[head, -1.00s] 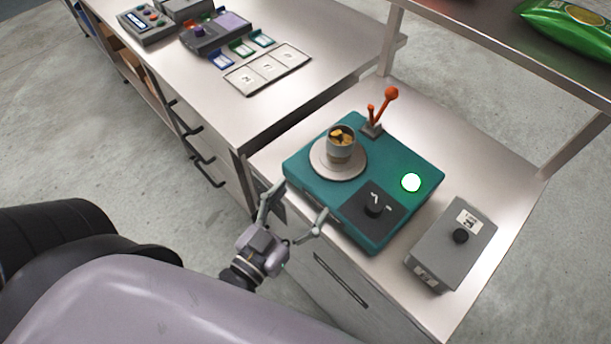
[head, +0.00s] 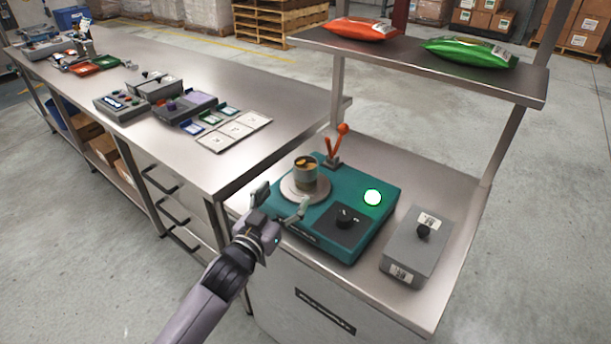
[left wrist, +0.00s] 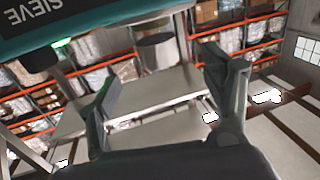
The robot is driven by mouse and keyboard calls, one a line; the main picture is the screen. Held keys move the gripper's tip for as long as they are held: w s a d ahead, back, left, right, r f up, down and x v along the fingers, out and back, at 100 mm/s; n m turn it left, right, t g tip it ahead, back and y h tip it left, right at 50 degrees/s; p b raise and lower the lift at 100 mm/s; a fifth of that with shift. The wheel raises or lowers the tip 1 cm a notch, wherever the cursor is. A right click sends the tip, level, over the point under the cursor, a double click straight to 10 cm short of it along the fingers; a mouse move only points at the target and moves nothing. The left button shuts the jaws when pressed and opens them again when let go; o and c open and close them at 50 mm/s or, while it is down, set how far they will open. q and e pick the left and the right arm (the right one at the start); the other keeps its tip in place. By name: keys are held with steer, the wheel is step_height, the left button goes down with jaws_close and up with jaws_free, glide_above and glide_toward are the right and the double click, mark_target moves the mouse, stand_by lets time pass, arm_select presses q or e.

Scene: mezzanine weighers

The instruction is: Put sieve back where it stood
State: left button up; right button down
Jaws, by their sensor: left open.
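A teal machine (head: 362,202) stands on the metal table at the right in the head view. The left wrist view shows its teal side (left wrist: 110,22) at the upper left, with a black label reading SIEVE. A grey cup with brownish pieces in it (head: 305,176) stands upright on the machine's round pale plate (head: 292,193). I cannot tell whether this cup is the sieve. My left gripper (head: 283,202) is open and empty at the machine's front left edge, apart from the cup. Its two spread fingers show in the left wrist view (left wrist: 162,78). My right gripper is not in view.
The machine bears an orange lever (head: 340,140), a lit green button (head: 372,197) and a black knob. A grey box (head: 410,255) stands to its right. A shelf (head: 420,67) with bags is above. A long bench (head: 240,95) with devices and trays runs left.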

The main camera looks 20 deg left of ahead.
mark_target(300, 177)
arm_select(q)
steer(key=w, duration=0.3)
steer(key=shift+w+d+r, duration=0.25)
steer(key=shift+d, duration=0.1)
steer(key=shift+w+d+f+p, duration=0.15)
steer(key=shift+w+p, duration=0.2)
steer(key=shift+w, duration=1)
steer(key=w, duration=0.1)
steer(key=w+p, duration=0.1)
steer(key=w, duration=0.1)
steer(key=shift+w+d, duration=0.2)
steer(key=shift+d, duration=0.2)
steer(key=shift+w, duration=0.6)
steer(key=shift+s, duration=0.1)
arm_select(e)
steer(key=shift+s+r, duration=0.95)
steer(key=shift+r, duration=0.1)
arm_select(q)
steer(key=shift+c, duration=0.4)
